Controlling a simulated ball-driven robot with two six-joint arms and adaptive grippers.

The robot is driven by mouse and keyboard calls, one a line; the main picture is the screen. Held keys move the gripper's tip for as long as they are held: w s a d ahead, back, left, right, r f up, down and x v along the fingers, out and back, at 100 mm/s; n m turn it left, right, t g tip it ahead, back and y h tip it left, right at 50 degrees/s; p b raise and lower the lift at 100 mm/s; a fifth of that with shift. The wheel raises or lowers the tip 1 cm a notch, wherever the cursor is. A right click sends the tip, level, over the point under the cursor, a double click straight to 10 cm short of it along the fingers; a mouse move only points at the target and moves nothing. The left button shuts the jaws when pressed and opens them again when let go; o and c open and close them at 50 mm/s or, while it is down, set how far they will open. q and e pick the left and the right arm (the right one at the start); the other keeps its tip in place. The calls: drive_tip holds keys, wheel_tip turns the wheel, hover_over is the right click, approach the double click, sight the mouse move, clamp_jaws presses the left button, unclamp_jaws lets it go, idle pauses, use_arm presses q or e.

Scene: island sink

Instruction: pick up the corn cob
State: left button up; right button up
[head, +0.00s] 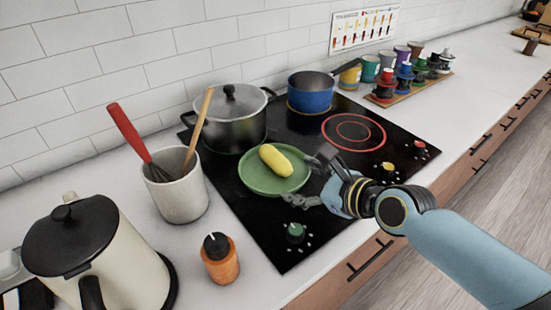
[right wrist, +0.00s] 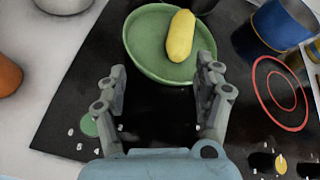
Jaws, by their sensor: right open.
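The yellow corn cob (head: 275,160) lies on a green plate (head: 258,185) on the black cooktop. It also shows in the right wrist view (right wrist: 181,36), resting on the right part of the plate (right wrist: 145,45). My right gripper (head: 300,178) is at the plate's right side in the head view, with the arm coming in from the right. In the right wrist view its two fingers (right wrist: 162,75) are spread apart with nothing between them, and the cob lies beyond the fingertips. My left gripper is not in view.
A black lidded pot (head: 230,128) stands just behind the plate, and a blue pan (head: 310,95) stands behind to the right. A utensil crock (head: 178,190), an orange bottle (head: 220,262) and a cream kettle (head: 105,255) stand to the left. The cooktop (head: 385,150) is bare at right.

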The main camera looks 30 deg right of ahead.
sight(286, 163)
drive_tip(key=d+m, duration=0.1)
drive_tip(key=m, duration=0.1)
drive_tip(key=w+m, duration=0.1)
drive_tip(key=m, duration=0.1)
drive_tip(key=shift+w+d+f+t+h, duration=0.2)
drive_tip(key=shift+d+t+h, duration=0.2)
drive_tip(key=shift+m, duration=0.5)
drive_tip(key=b+x, duration=0.1)
drive_tip(key=x, duration=0.4)
drive_tip(key=shift+d+b, duration=0.15)
drive_tip(key=shift+b, duration=0.25)
drive_tip(key=x, duration=0.2)
drive_tip(key=b+x, duration=0.1)
drive_tip(key=x, duration=0.1)
drive_tip(key=b+x, duration=0.1)
drive_tip(key=x, duration=0.1)
drive_tip(key=shift+d, duration=0.2)
drive_tip(key=shift+r, duration=0.1)
drive_tip(key=c, duration=1.4)
